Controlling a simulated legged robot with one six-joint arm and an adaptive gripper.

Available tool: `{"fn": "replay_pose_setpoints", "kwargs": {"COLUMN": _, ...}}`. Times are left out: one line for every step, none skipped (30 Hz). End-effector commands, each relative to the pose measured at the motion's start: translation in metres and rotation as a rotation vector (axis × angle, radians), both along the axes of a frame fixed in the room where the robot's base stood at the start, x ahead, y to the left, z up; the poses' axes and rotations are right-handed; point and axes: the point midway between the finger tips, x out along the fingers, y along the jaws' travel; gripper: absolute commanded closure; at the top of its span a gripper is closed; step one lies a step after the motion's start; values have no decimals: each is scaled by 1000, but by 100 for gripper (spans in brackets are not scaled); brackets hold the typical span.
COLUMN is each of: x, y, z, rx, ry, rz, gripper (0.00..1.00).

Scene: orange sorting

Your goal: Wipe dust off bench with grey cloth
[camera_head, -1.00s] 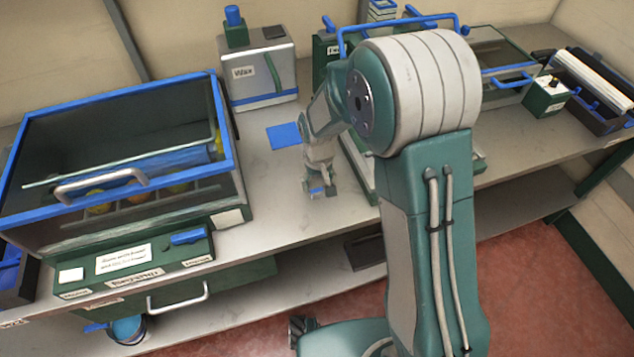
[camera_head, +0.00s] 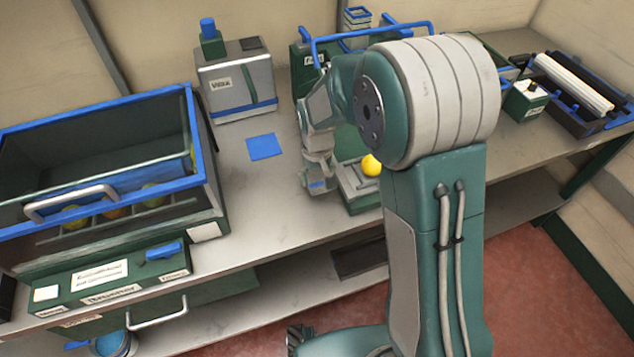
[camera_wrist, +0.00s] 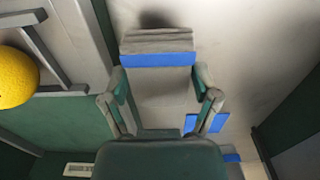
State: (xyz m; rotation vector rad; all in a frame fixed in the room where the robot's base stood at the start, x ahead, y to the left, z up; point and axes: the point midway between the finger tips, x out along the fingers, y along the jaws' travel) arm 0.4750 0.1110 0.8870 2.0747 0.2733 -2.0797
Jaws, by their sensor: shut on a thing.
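My gripper (camera_wrist: 160,88) is shut on the grey cloth (camera_wrist: 150,36), which looks like a folded pad with a blue band, in the wrist view. In the head view my gripper (camera_head: 318,183) is low over the bench (camera_head: 235,190), left of a green tray. Only a small blue bit of the cloth shows there. Whether the cloth touches the bench is unclear. Dark smudges lie by the cloth in the wrist view; I cannot tell dust from shadow.
A yellow fruit (camera_head: 371,165) sits in the green tray (camera_head: 362,207); it also shows in the wrist view (camera_wrist: 15,77). A blue square (camera_head: 264,146) lies on clear bench left of my gripper. A blue-framed case (camera_head: 205,160) stands left, a Wax container (camera_head: 235,82) behind.

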Motion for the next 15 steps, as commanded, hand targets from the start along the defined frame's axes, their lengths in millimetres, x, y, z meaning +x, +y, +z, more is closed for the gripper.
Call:
{"fn": "replay_pose_setpoints", "kwargs": {"x": 1, "y": 0, "z": 6, "rx": 1, "ry": -3, "rz": -1, "gripper": 73}}
{"fn": "replay_pose_setpoints", "kwargs": {"x": 1, "y": -1, "z": 9, "rx": 1, "ry": -3, "rz": -1, "gripper": 73}}
{"fn": "replay_pose_setpoints", "kwargs": {"x": 1, "y": -1, "z": 12, "rx": 2, "ry": -3, "rz": -1, "gripper": 73}}
{"fn": "replay_pose_setpoints", "kwargs": {"x": 1, "y": -2, "z": 15, "rx": 2, "ry": -3, "rz": -1, "gripper": 73}}
{"fn": "replay_pose_setpoints", "kwargs": {"x": 1, "y": -3, "z": 18, "rx": 2, "ry": -4, "rz": -1, "gripper": 73}}
{"fn": "replay_pose_setpoints", "kwargs": {"x": 1, "y": -3, "z": 21, "rx": 3, "ry": -2, "rz": -2, "gripper": 73}}
{"fn": "replay_pose_setpoints", "kwargs": {"x": 1, "y": -4, "z": 24, "rx": 3, "ry": -2, "rz": -2, "gripper": 73}}
{"fn": "replay_pose_setpoints", "kwargs": {"x": 1, "y": -4, "z": 27, "rx": 3, "ry": -3, "rz": -2, "gripper": 73}}
{"fn": "replay_pose_setpoints", "kwargs": {"x": 1, "y": -4, "z": 30, "rx": 3, "ry": -2, "rz": -2, "gripper": 73}}
{"fn": "replay_pose_setpoints", "kwargs": {"x": 1, "y": -4, "z": 32, "rx": 2, "ry": -3, "rz": -3, "gripper": 73}}
{"fn": "replay_pose_setpoints", "kwargs": {"x": 1, "y": -4, "z": 34, "rx": 1, "ry": -2, "rz": -3, "gripper": 73}}
{"fn": "replay_pose_setpoints", "kwargs": {"x": 0, "y": -3, "z": 36, "rx": 1, "ry": -1, "rz": -3, "gripper": 73}}
{"fn": "replay_pose_setpoints", "kwargs": {"x": 0, "y": -3, "z": 37, "rx": 0, "ry": -1, "rz": -3, "gripper": 73}}
{"fn": "replay_pose_setpoints", "kwargs": {"x": 0, "y": -3, "z": 38, "rx": 0, "ry": -1, "rz": -3, "gripper": 73}}
{"fn": "replay_pose_setpoints", "kwargs": {"x": 0, "y": -3, "z": 39, "rx": 0, "ry": -1, "rz": -3, "gripper": 73}}
